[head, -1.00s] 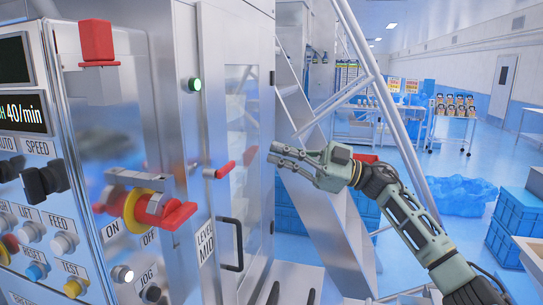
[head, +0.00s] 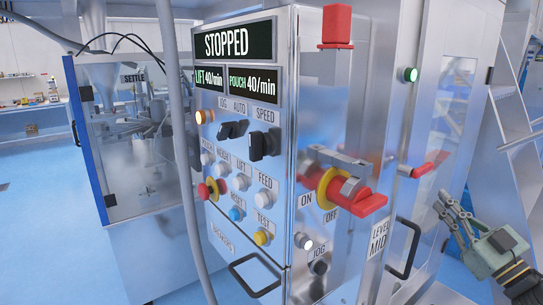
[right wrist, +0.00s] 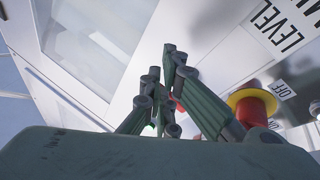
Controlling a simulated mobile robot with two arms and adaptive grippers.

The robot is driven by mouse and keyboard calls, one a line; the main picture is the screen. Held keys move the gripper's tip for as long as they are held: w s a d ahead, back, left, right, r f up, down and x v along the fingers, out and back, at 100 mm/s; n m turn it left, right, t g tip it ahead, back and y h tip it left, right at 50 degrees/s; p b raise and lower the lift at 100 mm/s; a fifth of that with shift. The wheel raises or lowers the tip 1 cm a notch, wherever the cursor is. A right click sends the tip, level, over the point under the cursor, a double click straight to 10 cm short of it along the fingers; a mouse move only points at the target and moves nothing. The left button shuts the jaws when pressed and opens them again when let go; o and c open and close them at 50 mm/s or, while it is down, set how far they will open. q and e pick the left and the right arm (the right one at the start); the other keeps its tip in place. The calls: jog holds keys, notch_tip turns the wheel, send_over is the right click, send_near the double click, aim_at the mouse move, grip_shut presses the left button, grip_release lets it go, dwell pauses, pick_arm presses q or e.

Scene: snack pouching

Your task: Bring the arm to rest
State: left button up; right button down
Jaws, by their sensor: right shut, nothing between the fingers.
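My right gripper (head: 446,204) is at the lower right of the head view, in front of the machine's right-hand side. Its green fingers are shut and empty. In the head view it appears just below and to the right of the red door handle (head: 422,170); I see no contact. In the right wrist view the closed fingers (right wrist: 165,65) point up the picture, with a pale machine face beyond them. My left gripper is in neither view now.
The control panel (head: 243,130) carries a STOPPED display (head: 238,42) and several buttons. A red-and-yellow rotary switch (head: 340,190) juts out beside ON/OFF labels. A glazed SETTLE cabinet (head: 140,130) stands left.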

jog(key=s+a+f+m+g+h, duration=0.2)
jog(key=s+f+m+h, duration=0.1)
jog(key=f, duration=0.6)
jog(key=s+a+f+m+g+h, duration=0.2)
jog(key=s+f+m+h, duration=0.15)
jog(key=f, duration=0.45)
jog(key=s+a+f+m+g+h, duration=0.2)
jog(key=f+g+h, duration=0.15)
jog(key=f, duration=0.55)
jog(key=s+a+f+n+g+y, duration=0.1)
jog(key=s+a+f+g, duration=0.25)
jog(key=s, duration=0.55)
jog(key=s+a+f+g, duration=0.3)
jog(key=s+a+f, duration=0.2)
jog(key=s, duration=0.3)
jog(key=s+a+f+n+g+y, duration=0.1)
jog(key=s+a+f+g, duration=0.3)
jog(key=s, duration=0.5)
jog(key=s+f+b, duration=0.2)
jog(key=s+f, duration=0.1)
jog(key=f, duration=2.8)
jog(key=s+d+f+g+b, duration=0.1)
jog(key=s+d+f+g, duration=0.1)
jog(key=s+f, duration=1.3)
jog(key=shift+s+f+b, duration=0.15)
jog(key=shift+s+b, duration=0.2)
jog(key=shift+s, duration=0.25)
